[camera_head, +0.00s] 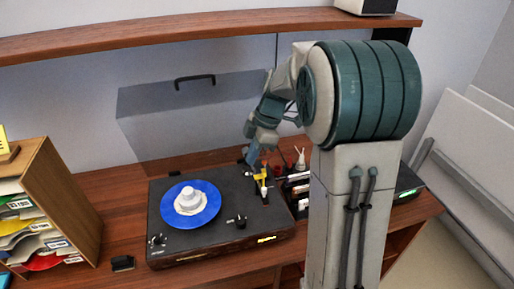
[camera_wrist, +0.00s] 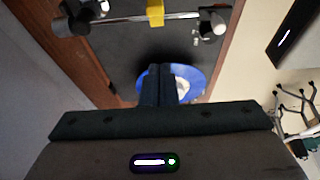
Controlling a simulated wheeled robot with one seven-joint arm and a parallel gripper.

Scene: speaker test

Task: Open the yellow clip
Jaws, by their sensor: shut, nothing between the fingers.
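The yellow clip (camera_head: 260,177) sits at the right side of a black turntable (camera_head: 222,241). In the wrist view the clip (camera_wrist: 155,13) is around a silver tonearm tube (camera_wrist: 118,20), at the top edge of the picture. I cannot tell whether its latch is open. My gripper (camera_head: 250,158) is just above and to the left of the clip in the head view. In the wrist view my gripper (camera_wrist: 160,68) has its two dark fingers together, with nothing between them. The fingers are apart from the clip and hide part of a blue record (camera_wrist: 196,80).
The turntable's clear lid (camera_head: 190,125) is raised behind it, with a black handle (camera_head: 195,80). A white weight (camera_head: 190,198) sits on the record. A box of small items (camera_head: 299,190) stands to the right. A wooden sleeve rack (camera_head: 72,195) stands left. A shelf (camera_head: 200,27) runs above.

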